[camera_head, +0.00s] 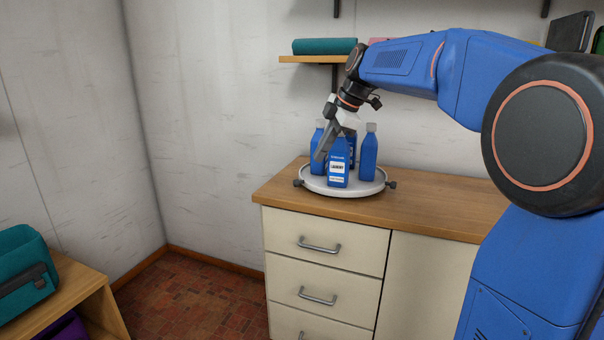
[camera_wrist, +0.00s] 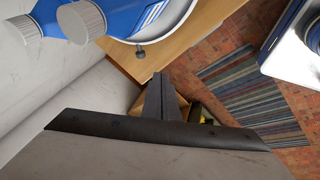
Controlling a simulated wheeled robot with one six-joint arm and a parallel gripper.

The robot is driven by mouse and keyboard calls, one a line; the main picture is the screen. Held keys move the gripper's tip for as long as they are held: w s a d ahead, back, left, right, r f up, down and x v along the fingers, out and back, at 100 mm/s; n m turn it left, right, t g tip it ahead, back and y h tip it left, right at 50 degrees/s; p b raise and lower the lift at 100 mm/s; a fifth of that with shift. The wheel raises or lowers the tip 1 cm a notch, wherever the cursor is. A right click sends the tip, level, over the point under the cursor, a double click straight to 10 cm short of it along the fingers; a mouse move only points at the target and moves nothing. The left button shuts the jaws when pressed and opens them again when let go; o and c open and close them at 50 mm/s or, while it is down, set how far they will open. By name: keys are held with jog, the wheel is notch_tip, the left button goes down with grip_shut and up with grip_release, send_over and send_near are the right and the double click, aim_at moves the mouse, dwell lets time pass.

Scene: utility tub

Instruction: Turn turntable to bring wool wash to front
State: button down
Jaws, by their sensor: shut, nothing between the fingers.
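The round pale grey turntable (camera_head: 325,190) sits on the wooden counter top. It carries several blue bottles. The front bottle (camera_head: 338,170) has a white label that seems to read "laundry"; the right bottle (camera_head: 368,158) and left bottle (camera_head: 317,140) show no readable label. Another bottle is mostly hidden behind the front one. I cannot tell which is the wool wash. My gripper (camera_head: 320,156) is shut and empty, pointing down in front of the left bottle. In the wrist view its fingers (camera_wrist: 161,80) are together, with the turntable rim (camera_wrist: 184,18) and bottles above.
Dark knobs stick out from the turntable's rim, one at left (camera_head: 297,183) and one at right (camera_head: 391,185). The counter (camera_head: 440,209) is bare to the right. A shelf (camera_head: 312,59) with a teal roll hangs on the wall behind. A low wooden unit stands at lower left.

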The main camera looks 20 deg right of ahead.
send_near(296, 181)
jog(key=s+f, duration=0.1)
jog(key=f, duration=0.1)
jog(key=s+a+f, duration=0.1)
jog(key=s+f, duration=0.1)
jog(key=shift+a, duration=0.25)
jog(key=w, duration=0.1)
jog(key=w+f, duration=0.1)
jog(key=shift+w+a+f, duration=0.1)
jog(key=shift+w+f, duration=0.15)
jog(key=shift+w, duration=0.1)
jog(key=shift+w+f, duration=0.2)
jog(key=shift+w, duration=0.3)
jog(key=shift+w+a, duration=0.1)
jog(key=shift+w+a+m+t, duration=0.1)
jog(key=shift+w+m+t, duration=0.2)
jog(key=shift+w, duration=0.05)
jog(key=shift+w, duration=0.15)
